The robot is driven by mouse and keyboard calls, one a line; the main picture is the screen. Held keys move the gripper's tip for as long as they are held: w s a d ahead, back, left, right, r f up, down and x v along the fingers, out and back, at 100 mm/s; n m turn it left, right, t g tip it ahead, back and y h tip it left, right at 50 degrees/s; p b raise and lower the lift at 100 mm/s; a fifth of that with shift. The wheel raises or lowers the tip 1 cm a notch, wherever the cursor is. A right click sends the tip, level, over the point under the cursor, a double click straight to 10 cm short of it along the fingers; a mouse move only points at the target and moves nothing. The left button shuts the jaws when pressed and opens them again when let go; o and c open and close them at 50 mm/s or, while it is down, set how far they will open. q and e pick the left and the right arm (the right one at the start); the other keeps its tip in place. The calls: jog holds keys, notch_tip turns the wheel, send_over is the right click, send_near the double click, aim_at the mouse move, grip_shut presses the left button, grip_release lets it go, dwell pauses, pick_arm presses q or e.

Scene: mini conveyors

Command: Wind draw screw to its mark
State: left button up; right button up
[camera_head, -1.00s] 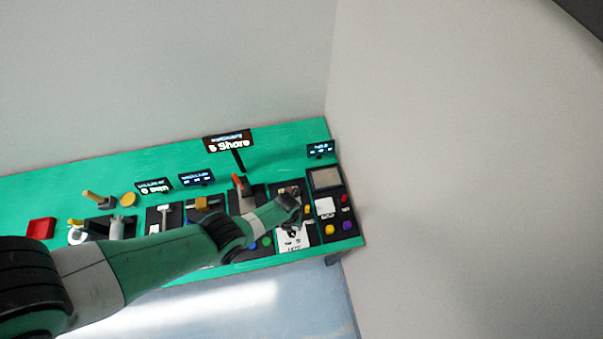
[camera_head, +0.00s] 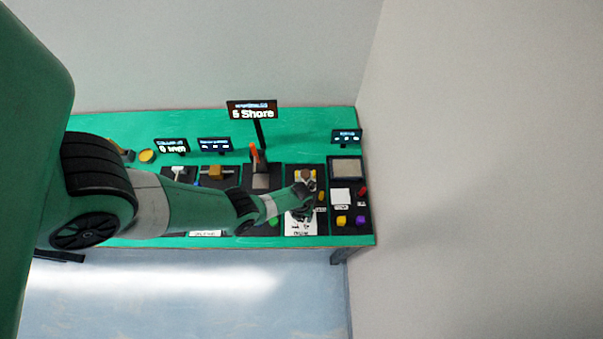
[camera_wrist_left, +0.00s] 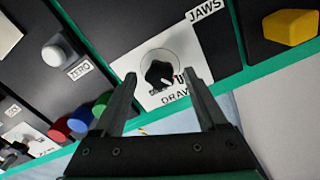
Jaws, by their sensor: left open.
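The draw screw is a black knob (camera_wrist_left: 158,74) on a clear round disc over a white label reading "DRAW", partly covered. In the left wrist view it sits between and beyond the tips of my left gripper (camera_wrist_left: 160,78), which is open and apart from the knob as far as I can tell. A small mark on the knob is too blurred to read. In the head view my left gripper (camera_head: 304,205) is over the white-labelled panel (camera_head: 299,229) and hides most of the knob. My right gripper is not in view.
A yellow knob (camera_wrist_left: 291,27) sits on the panel to the right, beyond a green strip. Red, blue and green buttons (camera_wrist_left: 80,118) and a white ZERO button (camera_wrist_left: 54,52) lie left. Signs (camera_head: 252,109) stand behind. A wall bounds the right side.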

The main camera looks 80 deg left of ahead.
pick_arm(q)
grip_shut()
dwell(0.3)
